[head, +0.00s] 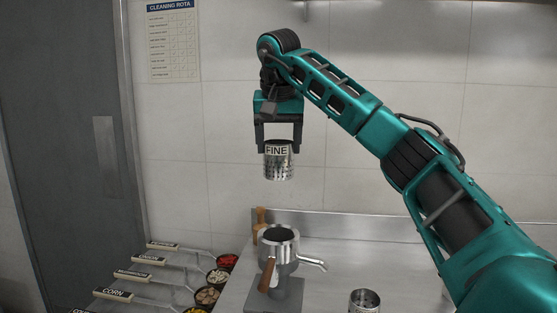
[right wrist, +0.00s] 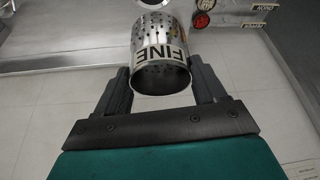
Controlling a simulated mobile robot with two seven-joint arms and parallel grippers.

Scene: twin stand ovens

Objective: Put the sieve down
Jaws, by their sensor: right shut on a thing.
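The sieve (head: 278,163) is a perforated metal cylinder labelled FINE. My right gripper (head: 278,148) is shut on its upper part and holds it in the air, roughly upright, in front of the tiled wall. In the right wrist view, the sieve (right wrist: 160,58) sits between the two dark fingers of the gripper (right wrist: 161,82). The sieve is above and apart from the metal pot (head: 279,246) below it in the head view. My left gripper is not in view.
A second metal cylinder (head: 364,301) stands on the steel counter (head: 335,250) at the front. Several labelled handles, one reading CORN (head: 113,294), and small bowls of food (head: 217,276) line the left. A grey door (head: 65,150) is far left.

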